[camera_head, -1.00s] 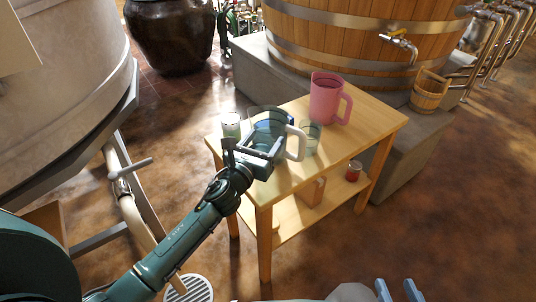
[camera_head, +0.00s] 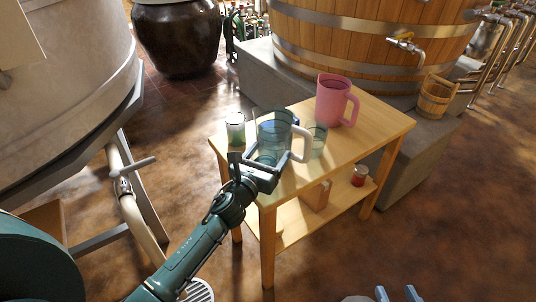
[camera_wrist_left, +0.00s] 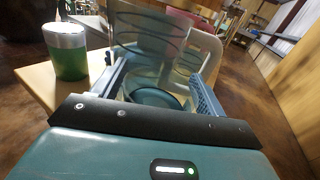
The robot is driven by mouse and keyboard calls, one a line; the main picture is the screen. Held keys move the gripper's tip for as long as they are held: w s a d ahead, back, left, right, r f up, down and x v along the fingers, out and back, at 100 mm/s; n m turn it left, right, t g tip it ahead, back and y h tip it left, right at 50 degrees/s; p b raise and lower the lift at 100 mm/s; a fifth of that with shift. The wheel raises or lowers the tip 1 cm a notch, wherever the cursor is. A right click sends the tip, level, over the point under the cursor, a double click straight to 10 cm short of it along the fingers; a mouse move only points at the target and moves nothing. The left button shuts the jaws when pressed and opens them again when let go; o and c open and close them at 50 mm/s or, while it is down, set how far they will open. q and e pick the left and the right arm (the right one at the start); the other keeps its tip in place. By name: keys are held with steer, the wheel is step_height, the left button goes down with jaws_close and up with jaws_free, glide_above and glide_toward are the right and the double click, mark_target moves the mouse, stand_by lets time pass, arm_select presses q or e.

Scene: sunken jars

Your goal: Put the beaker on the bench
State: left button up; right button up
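A clear, blue-tinted beaker (camera_head: 271,133) with a white handle stands on the wooden bench (camera_head: 357,147), near its front left. I take this handled vessel to be the beaker. My left gripper (camera_head: 260,163) is at the near side of the beaker, fingers apart. In the left wrist view the beaker (camera_wrist_left: 150,38) shows beyond and between the spread fingers (camera_wrist_left: 160,88), with its round blue base visible and gaps beside the base. My right gripper (camera_head: 398,294) is at the bottom edge of the head view, empty, its two fingers apart.
A green-and-white cup (camera_head: 235,129) stands left of the beaker, a small clear glass (camera_head: 317,141) right of it. A pink jug (camera_head: 333,100) stands further back. A blue thing is partly hidden behind the beaker. A red jar (camera_head: 359,176) sits on the lower shelf.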

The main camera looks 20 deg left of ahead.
arm_select(q)
steer(key=shift+o, duration=1)
steer(key=shift+r, duration=0.15)
steer(key=s+d+n+g+h, duration=0.1)
steer(key=s+d+n+g, duration=0.1)
steer(key=s+n, duration=1.1)
steer(key=s+d+n+g+h, duration=0.1)
steer(key=s+n+g, duration=0.1)
steer(key=s+n, duration=1.2)
steer(key=n, duration=0.7)
steer(key=shift+s+d+r, duration=0.15)
steer(key=shift+s+d, duration=0.1)
steer(key=shift+d, duration=0.15)
